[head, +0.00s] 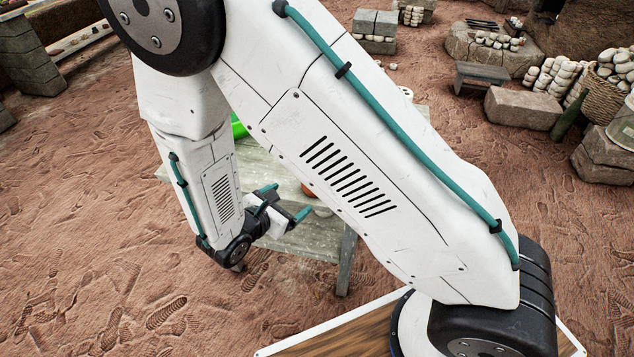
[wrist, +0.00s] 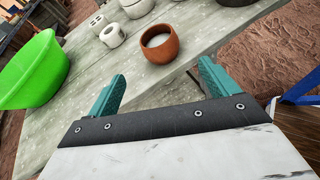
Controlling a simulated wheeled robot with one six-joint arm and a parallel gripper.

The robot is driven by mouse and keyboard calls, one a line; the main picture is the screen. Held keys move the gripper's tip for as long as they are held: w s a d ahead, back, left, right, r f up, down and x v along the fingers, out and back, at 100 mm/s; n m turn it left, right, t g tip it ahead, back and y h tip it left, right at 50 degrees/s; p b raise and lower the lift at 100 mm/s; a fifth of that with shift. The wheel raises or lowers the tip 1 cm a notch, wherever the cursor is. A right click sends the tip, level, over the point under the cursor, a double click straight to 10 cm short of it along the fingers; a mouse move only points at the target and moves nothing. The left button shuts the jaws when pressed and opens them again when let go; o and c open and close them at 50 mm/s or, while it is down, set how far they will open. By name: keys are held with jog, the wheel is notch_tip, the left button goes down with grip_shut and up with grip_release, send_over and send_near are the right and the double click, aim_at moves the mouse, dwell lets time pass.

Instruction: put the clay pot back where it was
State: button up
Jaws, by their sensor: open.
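A small orange-brown clay pot (wrist: 160,44) with a pale inside stands upright on a weathered grey table (wrist: 150,82). In the wrist view it is beyond my gripper (wrist: 163,75), roughly in line with the gap between the teal fingers. My gripper is open and empty, and the pot is apart from both fingers. In the head view my gripper (head: 286,202) is over the near side of the table (head: 318,240). A sliver of brown (head: 308,190), perhaps the pot, shows there beside my arm, which hides most of the tabletop.
A bright green basin (wrist: 32,70) is on the table to the left. A white mug-like piece (wrist: 112,36) and several other pale pieces stand behind the pot. Stone blocks (head: 522,107) and a low bench (head: 482,76) lie at the back right. Bare earth surrounds the table.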

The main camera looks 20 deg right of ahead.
jog(key=s+d+r+m+g+y, duration=0.1)
jog(key=s+d+r+m+g, duration=0.3)
jog(key=d+r+m, duration=0.45)
jog(key=s+d+r+m+g+y, duration=0.1)
jog(key=s+d+r+m+g, duration=0.35)
jog(key=r, duration=0.65)
jog(key=s+r+m+t+y, duration=0.2)
jog(key=s+r+m+y, duration=0.7)
jog(key=s, duration=0.5)
jog(key=shift+r+m, duration=0.5)
jog(key=shift+m, duration=0.1)
